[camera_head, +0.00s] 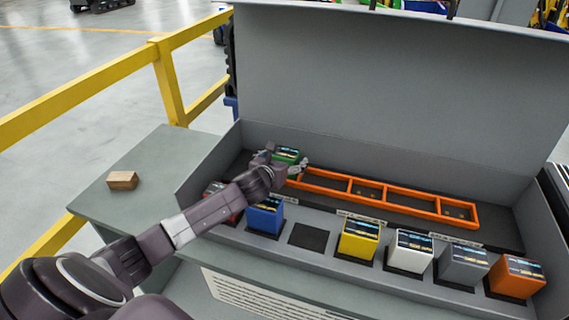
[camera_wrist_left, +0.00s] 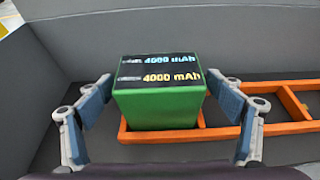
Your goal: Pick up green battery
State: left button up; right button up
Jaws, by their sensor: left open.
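The green battery (camera_head: 288,155) has a dark top printed "4000 mAh". It sits at the left end of the orange rack (camera_head: 400,205), upright as far as I can tell. It also shows large in the left wrist view (camera_wrist_left: 158,105). My left gripper (camera_head: 284,163) is open, with one finger on each side of the battery; in the left wrist view (camera_wrist_left: 158,112) a gap shows between each finger and the battery. My left arm hides part of the box around it. My right gripper is not in view.
A front row holds a red battery (camera_head: 215,188), mostly behind my arm, then blue (camera_head: 265,217), yellow (camera_head: 359,238), white (camera_head: 409,251), grey (camera_head: 462,266) and orange (camera_head: 516,277) ones. An empty dark pad (camera_head: 308,236) lies between blue and yellow. A raised lid (camera_head: 400,90) stands behind. A wooden block (camera_head: 122,180) lies left.

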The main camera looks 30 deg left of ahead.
pick_arm(q)
jog(key=shift+w, duration=0.1)
jog(key=c, duration=1.9)
jog(key=shift+w+a+r, duration=0.1)
jog(key=shift+r, duration=0.05)
jog(key=shift+c, duration=0.9)
